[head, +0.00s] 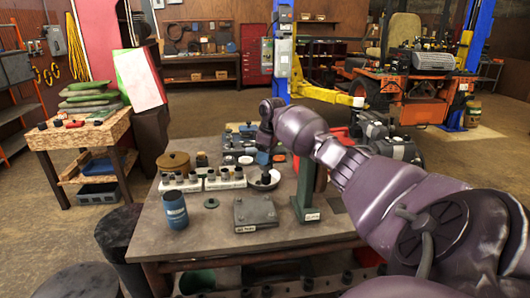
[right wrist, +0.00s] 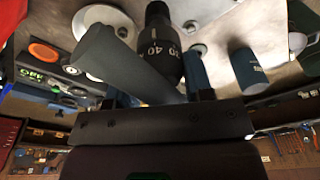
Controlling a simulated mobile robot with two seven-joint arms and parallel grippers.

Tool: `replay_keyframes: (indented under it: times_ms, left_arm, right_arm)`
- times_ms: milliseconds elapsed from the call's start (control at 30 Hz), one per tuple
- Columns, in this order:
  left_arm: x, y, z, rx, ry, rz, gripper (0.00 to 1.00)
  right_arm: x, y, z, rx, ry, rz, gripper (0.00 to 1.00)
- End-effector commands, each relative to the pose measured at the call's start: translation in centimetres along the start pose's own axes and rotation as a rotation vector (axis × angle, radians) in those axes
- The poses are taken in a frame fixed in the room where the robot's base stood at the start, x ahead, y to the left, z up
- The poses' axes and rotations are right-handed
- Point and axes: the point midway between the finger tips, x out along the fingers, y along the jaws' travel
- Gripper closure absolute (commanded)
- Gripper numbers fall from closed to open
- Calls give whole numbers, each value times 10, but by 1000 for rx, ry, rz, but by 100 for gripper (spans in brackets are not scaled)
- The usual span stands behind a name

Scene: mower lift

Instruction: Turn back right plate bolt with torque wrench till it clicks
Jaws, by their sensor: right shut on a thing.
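My right gripper (head: 264,146) is over the back part of the table in the head view. In the right wrist view my right gripper (right wrist: 158,98) is shut on the torque wrench (right wrist: 125,62), a grey bar that crosses the jaws at a slant. A black part with white scale numbers (right wrist: 158,42) shows beside the bar. The wrench cannot be made out in the head view. The grey plate (head: 255,213) lies near the front middle of the table, apart from the gripper. Its bolts are too small to tell clearly. My left gripper is not in view.
On the table (head: 215,243) are a blue mug (head: 174,210), white socket racks (head: 225,181), a brown round pot (head: 173,162), a white dish (head: 266,181) and a green upright stand (head: 306,190). My right arm covers the table's right side.

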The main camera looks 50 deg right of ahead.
Motion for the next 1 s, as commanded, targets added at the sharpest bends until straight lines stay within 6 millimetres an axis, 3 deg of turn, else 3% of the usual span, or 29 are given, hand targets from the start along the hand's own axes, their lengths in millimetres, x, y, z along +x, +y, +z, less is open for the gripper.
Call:
replay_keyframes:
  times_ms: [700, 1000]
  left_arm:
    - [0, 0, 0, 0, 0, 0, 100]
    - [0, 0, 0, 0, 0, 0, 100]
  right_arm:
    - [37, 1, 4, 2, 3, 2, 100]
    - [42, 1, 4, 0, 3, 2, 100]
